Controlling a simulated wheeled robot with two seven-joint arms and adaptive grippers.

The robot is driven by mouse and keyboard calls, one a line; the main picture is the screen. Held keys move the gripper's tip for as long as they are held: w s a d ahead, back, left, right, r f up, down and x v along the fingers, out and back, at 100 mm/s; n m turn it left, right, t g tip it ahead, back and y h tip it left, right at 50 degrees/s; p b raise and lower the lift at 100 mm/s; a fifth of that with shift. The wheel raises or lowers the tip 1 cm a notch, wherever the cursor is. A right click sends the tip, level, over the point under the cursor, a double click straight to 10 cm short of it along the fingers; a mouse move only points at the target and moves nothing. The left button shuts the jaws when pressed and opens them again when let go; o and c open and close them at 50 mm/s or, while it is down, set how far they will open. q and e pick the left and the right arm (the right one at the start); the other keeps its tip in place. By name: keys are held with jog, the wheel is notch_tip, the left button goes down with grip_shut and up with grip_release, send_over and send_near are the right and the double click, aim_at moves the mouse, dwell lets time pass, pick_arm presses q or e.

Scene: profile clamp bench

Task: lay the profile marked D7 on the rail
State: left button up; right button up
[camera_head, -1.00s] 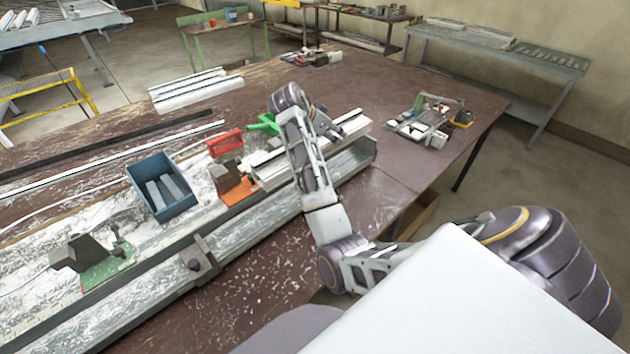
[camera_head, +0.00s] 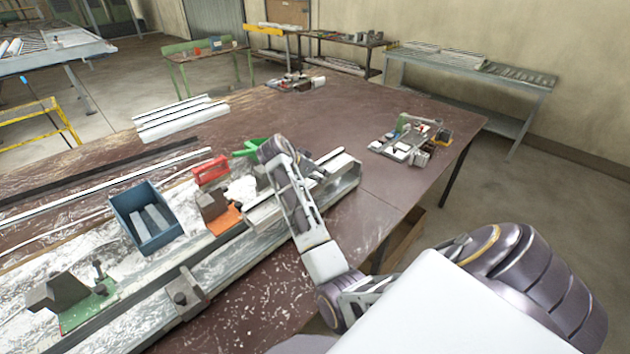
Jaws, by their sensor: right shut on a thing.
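My right arm reaches over the right end of the long metal rail (camera_head: 240,262). My right gripper (camera_head: 308,174) is partly hidden behind my own wrist and arm. It is shut on a pale, long profile (camera_head: 336,170), which lies along the right end of the rail, its near end close to the orange-based clamp (camera_head: 222,218). My arm covers the profile's middle, and I cannot tell whether it touches the rail all along. No D7 mark is readable. My left gripper is not in view.
A clamp on a green base (camera_head: 88,306) stands at the rail's left, and a dark block (camera_head: 186,294) sits on its front edge. A blue bin (camera_head: 135,228) holds grey pieces. Several pale profiles (camera_head: 178,120) lie behind.

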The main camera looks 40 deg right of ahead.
aim_at(315, 183)
jog(key=shift+f, duration=1.8)
jog(key=shift+f, duration=0.6)
jog(key=o, duration=1.5)
jog(key=shift+c, duration=0.2)
jog(key=shift+r, duration=0.15)
jog(key=shift+r+p, duration=0.3)
jog(key=shift+r, duration=0.25)
jog(key=b+v, duration=0.1)
jog(key=v, duration=1)
jog(key=shift+a+r, duration=0.2)
jog(key=shift+a, duration=0.15)
